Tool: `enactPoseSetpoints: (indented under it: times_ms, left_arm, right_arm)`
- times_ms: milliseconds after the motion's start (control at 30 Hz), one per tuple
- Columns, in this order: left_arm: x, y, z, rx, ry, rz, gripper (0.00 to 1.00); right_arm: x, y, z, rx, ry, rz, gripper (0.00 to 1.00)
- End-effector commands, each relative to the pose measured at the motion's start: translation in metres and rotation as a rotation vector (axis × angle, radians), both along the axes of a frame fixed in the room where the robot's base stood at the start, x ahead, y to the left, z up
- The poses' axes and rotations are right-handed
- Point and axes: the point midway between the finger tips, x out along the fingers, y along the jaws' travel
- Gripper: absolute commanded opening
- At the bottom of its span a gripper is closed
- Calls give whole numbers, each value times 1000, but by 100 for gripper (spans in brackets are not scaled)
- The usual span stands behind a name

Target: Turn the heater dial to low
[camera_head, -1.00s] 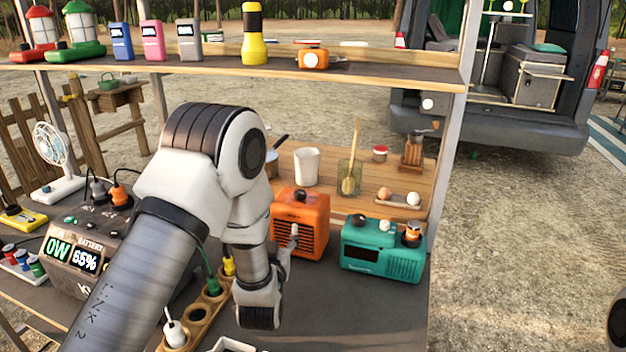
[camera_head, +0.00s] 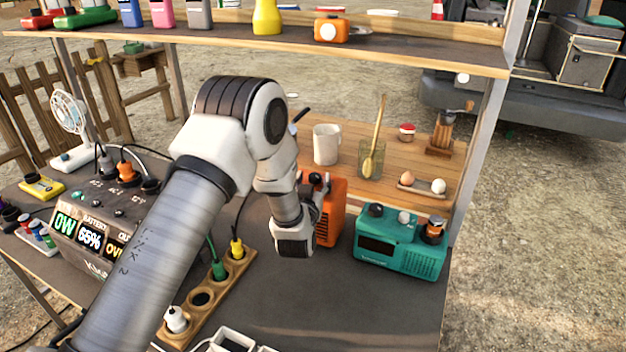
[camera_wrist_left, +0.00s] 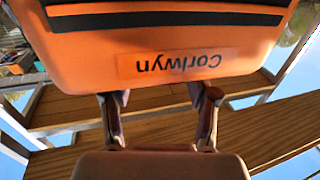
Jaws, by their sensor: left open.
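The orange heater (camera_head: 333,222) stands on the dark table, partly hidden behind my left arm in the head view. In the left wrist view the heater (camera_wrist_left: 180,40) fills the upper part, upside down, with a "Corlwyn" label and black slots. My left gripper (camera_head: 322,187) is at the heater's upper front, close to its top. In the left wrist view its two fingers (camera_wrist_left: 160,98) are apart, with nothing seen between them but the heater's edge. The dark dial (camera_head: 316,178) on top is mostly hidden by the gripper, so its setting and any contact cannot be told. My right gripper is out of view.
A teal radio (camera_head: 400,250) stands right of the heater. A wooden power strip (camera_head: 200,300) with plugs lies at front left, by a power station (camera_head: 85,235). A mug (camera_head: 327,143) and a glass (camera_head: 370,160) stand behind. A shelf (camera_head: 420,58) crosses above.

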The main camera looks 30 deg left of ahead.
Motion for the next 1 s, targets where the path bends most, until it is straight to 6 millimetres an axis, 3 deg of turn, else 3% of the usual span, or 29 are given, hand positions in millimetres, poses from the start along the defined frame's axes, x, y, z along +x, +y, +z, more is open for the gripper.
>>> enactPoseSetpoints:
  times_ms: [33,67,200,233,467,800,1000]
  left_arm:
    - [0,0,0,0,0,0,59]
    - [0,0,0,0,0,0,52]
    - [0,0,0,0,0,0,3]
    - [0,0,0,0,0,0,0]
    - [0,-1,-1,1,0,22,0]
    - [4,-7,-1,1,-4,294,0]
    - [3,-7,0,-1,0,370,0]
  right_arm:
    - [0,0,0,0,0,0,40]
    - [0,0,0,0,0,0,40]
    - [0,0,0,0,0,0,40]
    - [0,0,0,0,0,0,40]
    - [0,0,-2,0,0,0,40]
    - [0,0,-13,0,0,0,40]
    - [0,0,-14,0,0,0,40]
